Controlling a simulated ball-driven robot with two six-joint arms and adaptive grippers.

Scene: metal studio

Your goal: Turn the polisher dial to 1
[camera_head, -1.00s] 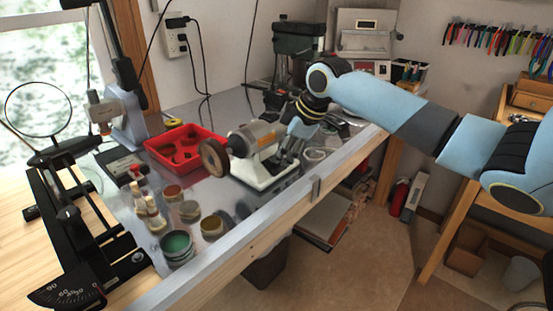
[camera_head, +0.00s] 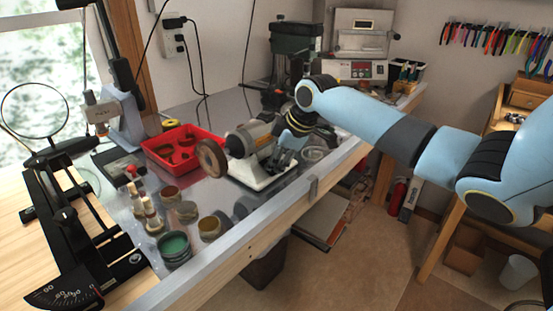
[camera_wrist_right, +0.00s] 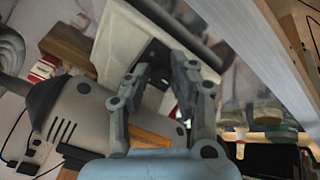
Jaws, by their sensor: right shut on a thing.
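The polisher stands on the workbench in the head view, with a grey motor body (camera_head: 257,136), a white base (camera_head: 250,176) and a round brown wheel (camera_head: 211,158) at its left end. My right gripper (camera_head: 281,162) reaches down to the front of the base. In the right wrist view, the grey motor body (camera_wrist_right: 85,112) lies left of the fingers and the pale base (camera_wrist_right: 118,45) is beyond them. The right gripper (camera_wrist_right: 165,72) is shut at the base's front, where the fingers hide the dial. The dial's setting cannot be read. My left gripper is not in view.
A red tray (camera_head: 190,162) sits behind the wheel. Several jars and small bottles, including a green-topped jar (camera_head: 174,246), stand at the front left. A drill press (camera_head: 296,45) stands behind the polisher. The bench's front edge (camera_head: 236,252) runs close by the polisher.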

